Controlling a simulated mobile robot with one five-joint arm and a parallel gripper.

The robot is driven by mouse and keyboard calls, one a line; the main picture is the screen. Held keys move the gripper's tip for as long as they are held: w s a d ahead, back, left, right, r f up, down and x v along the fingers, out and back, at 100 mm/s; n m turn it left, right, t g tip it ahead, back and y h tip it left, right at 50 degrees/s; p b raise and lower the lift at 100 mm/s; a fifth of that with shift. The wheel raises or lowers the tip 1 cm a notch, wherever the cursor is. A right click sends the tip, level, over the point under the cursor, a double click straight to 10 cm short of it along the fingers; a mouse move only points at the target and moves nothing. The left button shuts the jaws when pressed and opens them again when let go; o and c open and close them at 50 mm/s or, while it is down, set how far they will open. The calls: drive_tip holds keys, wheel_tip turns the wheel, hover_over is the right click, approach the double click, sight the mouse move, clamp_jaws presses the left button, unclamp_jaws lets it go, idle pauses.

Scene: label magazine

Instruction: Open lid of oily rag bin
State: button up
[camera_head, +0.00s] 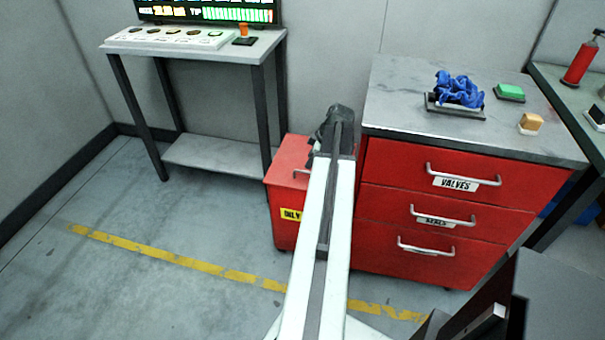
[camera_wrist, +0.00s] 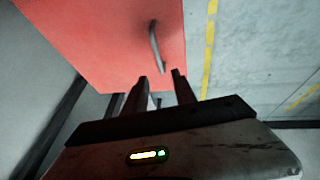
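The red oily rag bin (camera_head: 284,222) stands on the floor left of the drawer cabinet. Its yellow label (camera_head: 291,214) is partly covered by my arm. The lid (camera_head: 288,155) looks shut, with a metal handle (camera_head: 301,172) near its front edge. In the wrist view the red lid (camera_wrist: 95,35) fills the upper left, and the grey handle (camera_wrist: 155,45) stands out just beyond my fingertips. My gripper (camera_wrist: 160,75) is open and empty, its two dark fingers apart. The handle's near end appears in line with the gap. I cannot tell whether they touch.
The red drawer cabinet (camera_head: 440,215) stands close to the bin's right. On its top are a blue rag (camera_head: 458,90) on a tray, a green block (camera_head: 510,91) and a tan block (camera_head: 530,122). A side table (camera_head: 260,48) stands behind left. The floor at left is clear.

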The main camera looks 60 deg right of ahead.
sight(302, 172)
drive_tip(key=b+x, duration=0.6)
drive_tip(key=x, duration=0.1)
drive_tip(key=shift+f, duration=0.35)
drive_tip(key=shift+w+r, duration=0.1)
drive_tip(key=shift+r, duration=0.05)
clamp_jaws()
drive_tip(key=shift+a, duration=0.1)
idle(0.5)
